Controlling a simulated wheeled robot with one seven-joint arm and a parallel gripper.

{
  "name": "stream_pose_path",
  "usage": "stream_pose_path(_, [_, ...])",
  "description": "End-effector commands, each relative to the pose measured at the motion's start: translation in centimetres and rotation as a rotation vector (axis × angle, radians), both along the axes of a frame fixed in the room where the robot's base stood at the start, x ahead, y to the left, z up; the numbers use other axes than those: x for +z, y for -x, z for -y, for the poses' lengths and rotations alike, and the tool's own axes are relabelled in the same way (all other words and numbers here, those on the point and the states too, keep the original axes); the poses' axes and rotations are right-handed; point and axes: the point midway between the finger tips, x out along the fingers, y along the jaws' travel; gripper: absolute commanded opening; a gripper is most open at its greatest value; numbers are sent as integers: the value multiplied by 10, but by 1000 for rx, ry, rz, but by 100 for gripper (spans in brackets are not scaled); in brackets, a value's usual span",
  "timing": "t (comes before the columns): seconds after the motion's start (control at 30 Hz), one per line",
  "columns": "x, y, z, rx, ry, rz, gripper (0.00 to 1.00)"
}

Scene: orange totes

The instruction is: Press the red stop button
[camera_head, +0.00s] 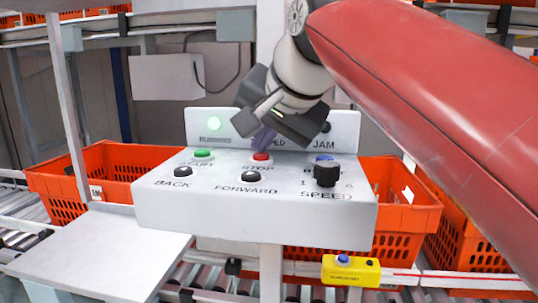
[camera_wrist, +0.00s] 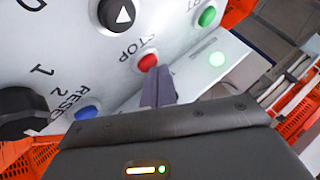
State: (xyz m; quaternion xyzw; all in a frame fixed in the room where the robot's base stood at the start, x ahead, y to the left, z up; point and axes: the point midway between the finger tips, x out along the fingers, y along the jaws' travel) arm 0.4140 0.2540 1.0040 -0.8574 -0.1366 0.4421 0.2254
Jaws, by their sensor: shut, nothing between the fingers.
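The red stop button (camera_head: 262,157) sits on the sloped top of a white control box (camera_head: 250,213), above the label STOP. It also shows in the wrist view (camera_wrist: 147,62). My gripper (camera_head: 263,144) is shut and empty, pointing down at the panel just behind the red button. In the wrist view the shut dark fingers (camera_wrist: 153,82) end right beside the button. I cannot tell whether they touch it. The button's far edge is partly hidden by the fingers in the head view.
A green START button (camera_head: 203,153) is left of the red one, a blue RESET button (camera_wrist: 88,112) on its other side. Black BACK (camera_head: 183,172) and FORWARD (camera_head: 251,177) buttons and a SPEED knob (camera_head: 326,174) stand nearer. A green lamp (camera_head: 214,123) glows on the upright back panel.

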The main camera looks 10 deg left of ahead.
Motion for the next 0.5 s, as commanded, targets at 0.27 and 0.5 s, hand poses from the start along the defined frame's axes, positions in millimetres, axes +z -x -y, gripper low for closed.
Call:
stream_pose_path(0.27, [-4, 0, 0, 0, 1, -1, 0])
stream_pose_path(0.5, [-6, 0, 0, 1, 1, -2, 0])
